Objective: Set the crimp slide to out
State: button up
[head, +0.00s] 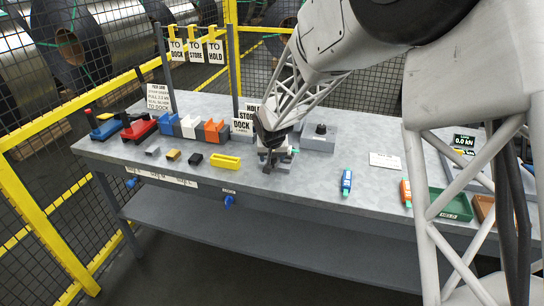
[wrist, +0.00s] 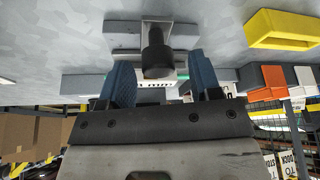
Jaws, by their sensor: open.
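My gripper (head: 268,158) is at the middle of the bench, over a small grey fixture that it mostly hides in the head view. In the wrist view my gripper (wrist: 165,80) is open, with one blue finger pad on each side of a black round knob (wrist: 157,55). The knob sits on a metal stem on a grey block (wrist: 119,41), which looks like the crimp slide. No contact between pads and knob is clear, and I cannot read the slide's position. A second grey block with a black knob (head: 320,131) stands just right of my gripper.
Red, blue, white and orange blocks (head: 215,131) stand farther left. A blue-white item (head: 347,183) and a green tray (head: 450,204) are to the right. Signs stand behind. The bench front between is clear.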

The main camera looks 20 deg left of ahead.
jog(key=a+v, duration=0.1)
jog(key=v, duration=0.6)
jog(key=shift+d+r, duration=0.25)
jog(key=shift+d, duration=0.3)
jog(key=shift+s, duration=0.15)
jog(key=shift+d, duration=0.1)
jog(key=s+d+r+m, duration=0.1)
jog(key=s+d+r, duration=0.35)
jog(key=d, duration=0.45)
jog(key=s+d+r+h, duration=0.1)
jog(key=s+d+r, duration=0.2)
jog(key=s+d, duration=0.35)
jog(key=s+d+r+m, duration=0.1)
jog(key=s+d+r, duration=0.25)
jog(key=d, duration=0.65)
jog(key=s+d+m, duration=0.1)
jog(key=s+d, duration=0.6)
jog(key=s, duration=0.5)
jog(key=s+d+g, duration=0.1)
jog(key=s+d, duration=0.6)
jog(key=s, duration=0.5)
jog(key=shift+d+f+m+g+h, duration=0.3)
jog(key=shift+d+f+m, duration=0.05)
jog(key=shift+d+m, duration=0.05)
